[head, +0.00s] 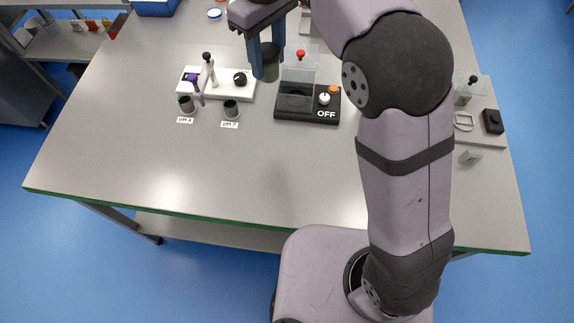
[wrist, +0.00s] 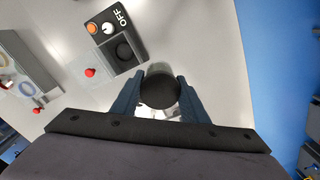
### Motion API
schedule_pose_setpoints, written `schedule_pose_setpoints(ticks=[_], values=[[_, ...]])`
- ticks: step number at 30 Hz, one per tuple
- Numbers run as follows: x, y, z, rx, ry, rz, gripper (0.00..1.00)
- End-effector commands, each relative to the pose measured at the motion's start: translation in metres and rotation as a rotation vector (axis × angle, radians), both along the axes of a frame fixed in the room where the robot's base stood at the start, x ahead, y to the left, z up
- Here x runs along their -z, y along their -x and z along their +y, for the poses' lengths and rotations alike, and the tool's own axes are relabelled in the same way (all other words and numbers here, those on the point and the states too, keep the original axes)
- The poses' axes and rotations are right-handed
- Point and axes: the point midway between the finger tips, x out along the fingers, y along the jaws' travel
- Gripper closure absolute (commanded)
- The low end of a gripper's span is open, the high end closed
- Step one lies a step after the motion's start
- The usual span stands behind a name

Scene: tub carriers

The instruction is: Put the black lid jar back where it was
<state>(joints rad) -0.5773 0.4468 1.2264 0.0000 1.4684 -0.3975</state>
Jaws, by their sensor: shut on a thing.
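My gripper (head: 267,66) has its two blue fingers shut on the black lid jar (head: 270,72) and holds it above the table, just left of the black device. In the wrist view, the jar's round dark top (wrist: 158,93) lies between the fingers, with clear wall past it. The black device (head: 292,115), marked OFF, has a round dark recess, a white knob, an orange button and a clear upright panel behind. It also shows in the wrist view (wrist: 122,28).
Left of the jar stands a white instrument (head: 232,91) with a probe arm and black knob. Two dark cups stand at labels pH 4 (head: 186,104) and pH 7 (head: 231,108). A pale tray (head: 484,134) with small items lies at right. The front table (head: 200,160) is clear.

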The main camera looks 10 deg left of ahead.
Motion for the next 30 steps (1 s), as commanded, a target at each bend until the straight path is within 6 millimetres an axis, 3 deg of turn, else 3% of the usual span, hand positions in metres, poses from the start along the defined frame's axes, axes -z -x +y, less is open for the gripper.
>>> schedule_pose_setpoints(ticks=[8, 18, 25, 30], values=[[0.023, 0.054, -0.017, -0.015, 0.000, 0.000, 0.84], [0.082, 0.106, -0.051, 0.046, 0.002, 0.001, 0.84], [0.114, 0.125, -0.065, 0.099, 0.001, 0.001, 0.84], [0.118, 0.113, -0.056, 0.156, -0.001, -0.002, 0.84]])
